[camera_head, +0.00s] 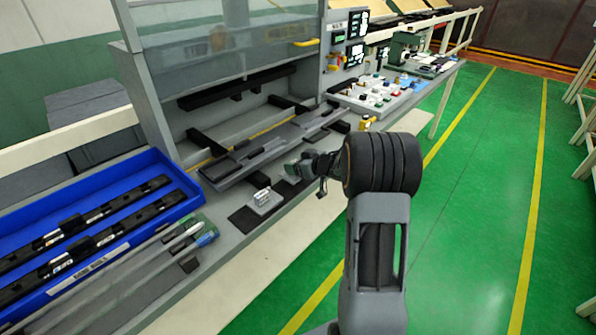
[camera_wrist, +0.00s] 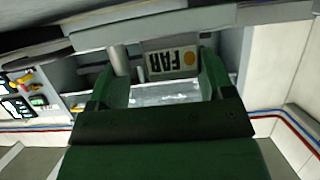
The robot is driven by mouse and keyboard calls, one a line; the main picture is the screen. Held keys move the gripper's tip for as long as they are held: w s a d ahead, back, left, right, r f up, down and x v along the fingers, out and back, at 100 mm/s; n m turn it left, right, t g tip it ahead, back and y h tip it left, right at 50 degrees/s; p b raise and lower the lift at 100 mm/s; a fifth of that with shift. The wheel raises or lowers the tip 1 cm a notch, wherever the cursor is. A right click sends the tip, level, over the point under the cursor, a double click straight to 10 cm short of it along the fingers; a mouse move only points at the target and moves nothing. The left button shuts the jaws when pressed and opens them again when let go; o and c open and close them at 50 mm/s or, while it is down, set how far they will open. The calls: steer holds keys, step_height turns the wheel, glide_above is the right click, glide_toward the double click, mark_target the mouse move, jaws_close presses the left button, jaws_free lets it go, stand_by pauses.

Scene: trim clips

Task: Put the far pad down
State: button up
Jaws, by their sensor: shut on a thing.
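My gripper (camera_head: 303,167) is at the work ledge in front of the grey machine, over or just beside a dark mat. In the wrist view its green fingers (camera_wrist: 158,75) are shut on a shiny grey piece, which I take to be the far pad (camera_wrist: 165,92). The wrist parts hide much of it. Beyond the fingers a pale plate (camera_wrist: 172,62) with an orange dot reads FAR upside down. A silver ribbed block (camera_head: 264,201) sits on a dark mat (camera_head: 244,219) to the left of my gripper. I cannot tell whether the held pad touches the surface.
A long grey fixture bar (camera_head: 262,152) lies behind the ledge. A blue tray (camera_head: 147,163) with black rails stands at the left, with clear tubes in front. A control panel (camera_head: 382,92) with coloured buttons is beyond my gripper. The green floor at the right is free.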

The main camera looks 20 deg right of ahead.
steer(key=shift+w+f, duration=0.1)
steer(key=shift+f, duration=1.55)
steer(key=shift+f, duration=0.2)
steer(key=o, duration=1)
steer(key=shift+c, duration=0.2)
